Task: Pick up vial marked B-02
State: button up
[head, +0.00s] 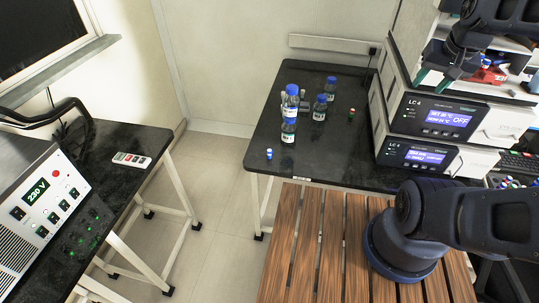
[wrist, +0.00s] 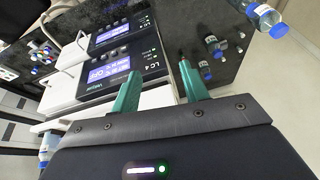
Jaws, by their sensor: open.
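Several small vials (wrist: 40,50) with blue, red and white caps stand on the dark bench at the left of the wrist view. A small blue-capped vial (head: 269,154) stands alone at the front left of the bench in the head view, and another small vial (head: 351,114) stands farther back. Their marks are too small to read, so I cannot tell which is B-02. My gripper (wrist: 160,68) has two green fingers, spread apart with nothing between them, above the stacked instruments. It also shows at the upper right of the head view (head: 434,80).
Blue-capped bottles (head: 289,118) stand on the dark bench (head: 330,165). Stacked LC 4 instruments (head: 437,116) stand to their right and lie under my gripper. A power supply (head: 45,205) sits on the left table. The bench's front left is mostly clear.

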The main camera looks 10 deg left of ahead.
jog(key=w+a+f+m+g+y, duration=0.2)
jog(key=w+a+f+m, duration=0.35)
jog(key=w+a, duration=0.4)
jog(key=m+g+h, duration=0.2)
jog(key=m+h, duration=0.1)
jog(key=m, duration=1.2)
send_near(269, 150)
jog(key=shift+s+f, duration=0.25)
jog(key=shift+f, duration=0.05)
notch_tip(269, 150, down, 5)
jog(key=shift+d+f, duration=0.1)
jog(key=shift+f, duration=0.1)
jog(key=shift+w+d+f, duration=0.1)
jog(key=shift+w+f, duration=0.1)
jog(key=shift+f, duration=1.05)
jog(key=shift+w+d+f, duration=0.1)
jog(key=shift+w+f, duration=0.1)
jog(key=shift+f, duration=1.1)
grip_shut()
